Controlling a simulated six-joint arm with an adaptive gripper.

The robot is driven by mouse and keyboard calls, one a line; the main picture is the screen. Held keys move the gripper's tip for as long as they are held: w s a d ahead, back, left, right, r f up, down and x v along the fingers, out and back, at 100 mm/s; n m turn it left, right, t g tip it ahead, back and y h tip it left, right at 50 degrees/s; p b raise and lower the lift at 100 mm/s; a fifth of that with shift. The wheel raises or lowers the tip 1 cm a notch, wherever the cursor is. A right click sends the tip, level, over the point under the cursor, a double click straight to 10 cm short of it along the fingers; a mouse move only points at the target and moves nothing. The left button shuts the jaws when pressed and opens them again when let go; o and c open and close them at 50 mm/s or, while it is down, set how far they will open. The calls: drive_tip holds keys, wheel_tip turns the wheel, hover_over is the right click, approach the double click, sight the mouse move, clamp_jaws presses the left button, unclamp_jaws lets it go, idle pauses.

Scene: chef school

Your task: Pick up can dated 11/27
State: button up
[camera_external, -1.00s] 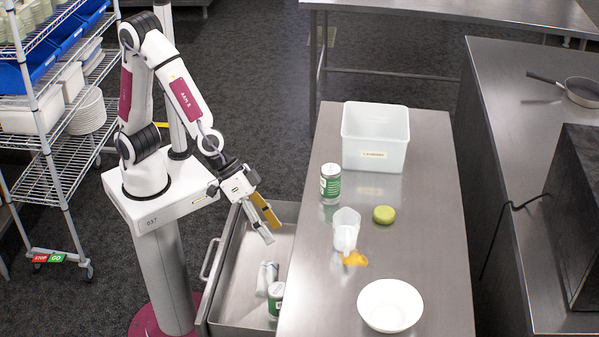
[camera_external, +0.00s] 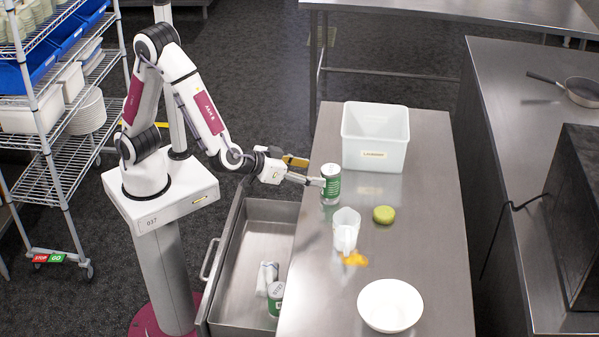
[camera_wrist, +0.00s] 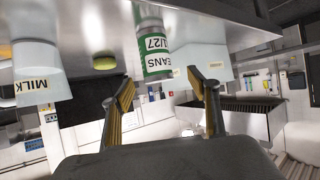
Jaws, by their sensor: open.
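A white and green can (camera_external: 331,188) stands upright on the steel counter's left side. In the wrist view the can (camera_wrist: 154,52) shows a green label reading "EANS" and "1/27"; the rest of the text is cut off. My gripper (camera_external: 306,171) is beside the can on its left, with its fingers pointing toward it. In the wrist view the can appears between the two open fingers of my gripper (camera_wrist: 160,77). I cannot tell whether a finger touches it. Another green and white can (camera_external: 276,298) is in the open drawer; its date is unreadable.
The open drawer (camera_external: 257,222) lies left of the counter (camera_external: 440,230). A white bin (camera_external: 375,135) is behind the can to the right. A milk jug (camera_external: 346,230), a green round item (camera_external: 384,214) and a white bowl (camera_external: 390,305) are nearby.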

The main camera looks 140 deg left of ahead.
sight(331, 175)
drive_tip(key=shift+a, duration=0.1)
idle(0.3)
drive_tip(key=shift+x, duration=1.25)
drive_tip(key=shift+w, duration=0.1)
drive_tip(key=shift+x, duration=2.55)
drive_tip(key=shift+w+r, duration=0.1)
drive_tip(key=shift+w, duration=0.1)
drive_tip(key=shift+c, duration=0.4)
drive_tip(key=c, duration=1.4)
drive_tip(key=shift+r, duration=0.15)
drive_tip(key=shift+r, duration=4.9)
